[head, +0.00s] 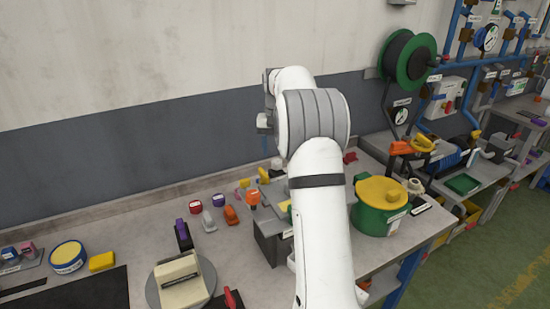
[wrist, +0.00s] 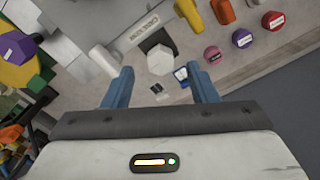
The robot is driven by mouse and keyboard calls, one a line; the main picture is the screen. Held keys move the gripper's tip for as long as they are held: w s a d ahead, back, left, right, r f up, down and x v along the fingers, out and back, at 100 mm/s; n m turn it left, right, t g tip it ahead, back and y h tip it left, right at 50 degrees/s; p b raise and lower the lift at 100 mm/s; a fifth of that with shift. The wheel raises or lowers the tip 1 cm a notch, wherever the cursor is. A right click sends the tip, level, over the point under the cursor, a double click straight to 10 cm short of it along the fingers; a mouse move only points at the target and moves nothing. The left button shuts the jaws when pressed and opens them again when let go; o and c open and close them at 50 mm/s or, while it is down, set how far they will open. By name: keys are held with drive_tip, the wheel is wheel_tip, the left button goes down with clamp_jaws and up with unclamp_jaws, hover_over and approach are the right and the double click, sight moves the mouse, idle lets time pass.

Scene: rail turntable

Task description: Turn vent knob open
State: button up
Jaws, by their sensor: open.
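In the wrist view, a pale, faceted knob (wrist: 160,58) sits on a dark base, with a label plate beside it whose text is too small to read. It looks like the vent knob, but I cannot confirm the name. My gripper (wrist: 161,72) is open, with its two blue fingers apart and nothing held between them. The knob lies in line with the gap between the fingertips; I cannot tell how far beyond them it is.
A green pot with a yellow lid (head: 381,190) stands right of my arm. A cream device on a round grey plate (head: 207,272) stands at the front left.

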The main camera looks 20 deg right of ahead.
sight(276, 163)
drive_tip(key=shift+f, duration=2.1)
drive_tip(key=shift+c, duration=0.4)
drive_tip(key=c, duration=0.9)
